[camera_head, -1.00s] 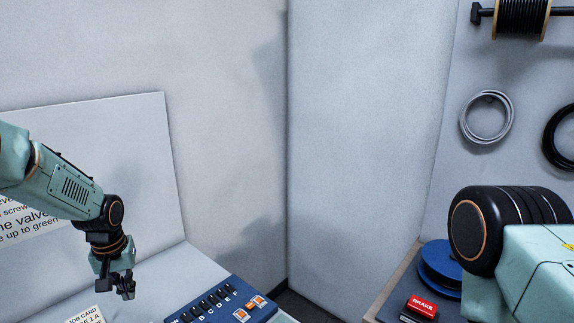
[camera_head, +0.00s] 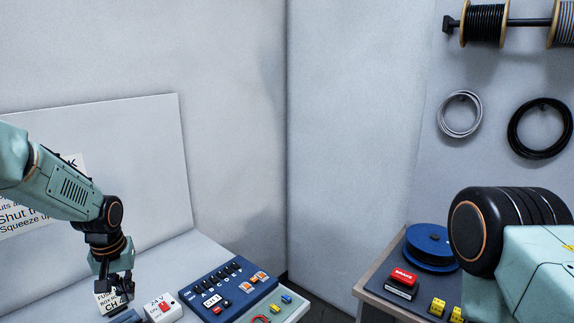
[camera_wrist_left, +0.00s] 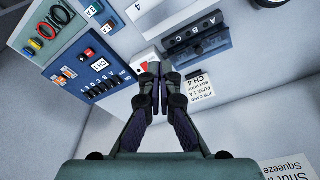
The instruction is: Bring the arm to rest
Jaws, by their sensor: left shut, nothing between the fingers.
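My left gripper (camera_head: 122,286) hangs at the end of the left arm, low at the left of the head view, above the pale bench top. In the left wrist view the gripper (camera_wrist_left: 153,75) is shut with its fingers together and nothing between them. A white box with a red switch (camera_head: 163,308) stands just right of it in the head view. A white card with black print (camera_head: 104,300) is partly behind the fingers. At the right of the head view a teal and black part of my own body shows, but no right gripper.
A blue panel (camera_head: 250,291) with switches lies on the bench. A tray (camera_head: 297,310) with small coloured parts is beside it. On the right bench are a blue spool (camera_head: 428,243), a red BRAKE box (camera_head: 403,281) and yellow blocks (camera_head: 438,306). Cable coils (camera_head: 460,115) hang on the wall.

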